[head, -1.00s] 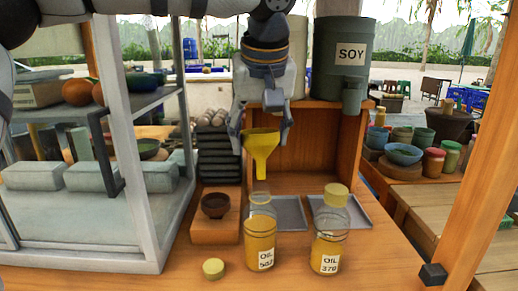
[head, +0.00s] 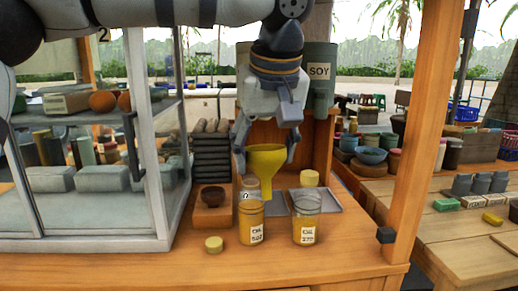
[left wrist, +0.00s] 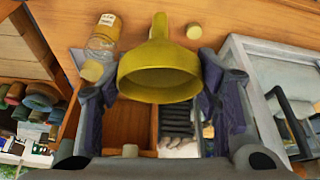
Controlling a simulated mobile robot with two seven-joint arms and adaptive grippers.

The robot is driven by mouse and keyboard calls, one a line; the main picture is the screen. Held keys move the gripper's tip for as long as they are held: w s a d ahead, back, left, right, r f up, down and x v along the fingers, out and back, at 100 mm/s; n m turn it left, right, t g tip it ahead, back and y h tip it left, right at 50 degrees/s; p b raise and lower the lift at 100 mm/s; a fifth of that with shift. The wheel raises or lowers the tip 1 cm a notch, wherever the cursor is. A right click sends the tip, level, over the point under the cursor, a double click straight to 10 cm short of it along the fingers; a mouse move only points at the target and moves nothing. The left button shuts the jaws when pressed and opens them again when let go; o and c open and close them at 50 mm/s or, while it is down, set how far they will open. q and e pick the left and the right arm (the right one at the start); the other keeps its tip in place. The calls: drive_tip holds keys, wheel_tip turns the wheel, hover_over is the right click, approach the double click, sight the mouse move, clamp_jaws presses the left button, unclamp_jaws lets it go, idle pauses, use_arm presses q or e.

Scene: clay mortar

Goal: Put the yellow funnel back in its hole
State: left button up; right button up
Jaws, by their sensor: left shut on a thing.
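My left gripper (head: 266,158) is shut on the yellow funnel (head: 266,163), with one finger on each side of its cone. The funnel is upright, wide end up, and its spout shows just right of the left oil bottle's neck in the head view. I cannot tell the depth gap between them. In the left wrist view the funnel's wide rim (left wrist: 160,84) fills the space between the fingers (left wrist: 162,100). The left oil bottle (head: 251,225) is uncapped; the right oil bottle (head: 306,222) has a yellow cap. My right gripper is out of view.
A loose yellow cap (head: 214,244) lies on the counter. The glass case (head: 150,150) stands left, a wooden post (head: 415,130) right. The soy container (head: 321,80) stands behind the gripper. The front counter is mostly clear.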

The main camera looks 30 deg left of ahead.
use_arm(q)
drive_tip(key=shift+s+d, duration=0.35)
drive_tip(key=shift+r, duration=0.4)
drive_tip(key=shift+w+r, duration=0.1)
drive_tip(key=shift+r, duration=1.95)
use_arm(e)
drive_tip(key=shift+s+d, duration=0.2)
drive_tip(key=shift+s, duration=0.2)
